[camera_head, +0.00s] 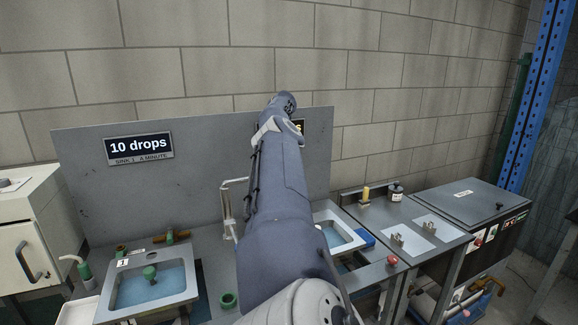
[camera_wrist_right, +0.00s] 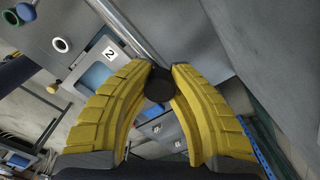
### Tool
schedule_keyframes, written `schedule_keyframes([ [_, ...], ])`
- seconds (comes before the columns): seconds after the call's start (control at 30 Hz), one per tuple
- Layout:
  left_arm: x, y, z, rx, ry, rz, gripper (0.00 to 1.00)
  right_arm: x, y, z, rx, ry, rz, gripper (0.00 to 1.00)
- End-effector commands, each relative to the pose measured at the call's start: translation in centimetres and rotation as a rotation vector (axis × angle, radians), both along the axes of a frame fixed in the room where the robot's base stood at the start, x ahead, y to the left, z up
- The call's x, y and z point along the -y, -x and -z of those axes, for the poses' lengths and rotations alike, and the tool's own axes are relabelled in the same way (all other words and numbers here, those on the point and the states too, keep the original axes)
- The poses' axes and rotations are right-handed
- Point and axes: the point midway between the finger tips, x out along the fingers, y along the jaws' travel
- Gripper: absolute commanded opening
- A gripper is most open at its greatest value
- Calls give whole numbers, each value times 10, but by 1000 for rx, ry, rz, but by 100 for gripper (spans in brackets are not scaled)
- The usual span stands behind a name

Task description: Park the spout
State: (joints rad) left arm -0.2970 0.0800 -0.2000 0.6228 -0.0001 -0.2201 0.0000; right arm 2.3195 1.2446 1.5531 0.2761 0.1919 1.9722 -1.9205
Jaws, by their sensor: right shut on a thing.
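A slim metal spout (camera_head: 228,206) stands upright behind the sinks in the head view, and its top bends right behind my arm. In the right wrist view a pale metal bar (camera_wrist_right: 132,32) runs down to a dark round knob (camera_wrist_right: 159,88). My right gripper (camera_wrist_right: 161,75) is shut on this knob, with a yellow finger at each side. I cannot tell whether the knob belongs to the spout. In the head view my arm hides the gripper and the spout's far end. My left gripper is in neither view.
The left sink (camera_head: 150,287) holds water and a green plug; the right sink (camera_head: 338,234) is partly hidden by my arm. A grey back panel (camera_head: 85,175) carries a "10 drops" sign (camera_head: 139,147). A yellow bottle (camera_head: 366,194) and a dark jar (camera_head: 396,191) stand right.

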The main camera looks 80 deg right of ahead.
Motion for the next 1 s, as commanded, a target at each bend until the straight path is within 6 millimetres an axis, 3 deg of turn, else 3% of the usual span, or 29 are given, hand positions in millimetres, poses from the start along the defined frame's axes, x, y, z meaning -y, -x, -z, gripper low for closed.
schedule_keyframes([
  [0.1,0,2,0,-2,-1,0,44,1,-10,-3,11,7,-20,0],
  [0.57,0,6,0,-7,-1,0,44,1,-13,-5,9,13,-28,0],
  [0.6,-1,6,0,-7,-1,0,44,1,-13,-5,9,14,-29,23],
  [0.83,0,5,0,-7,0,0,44,1,-10,-3,5,9,-23,50],
  [1.0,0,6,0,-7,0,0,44,1,-8,-2,2,7,-20,52],
])
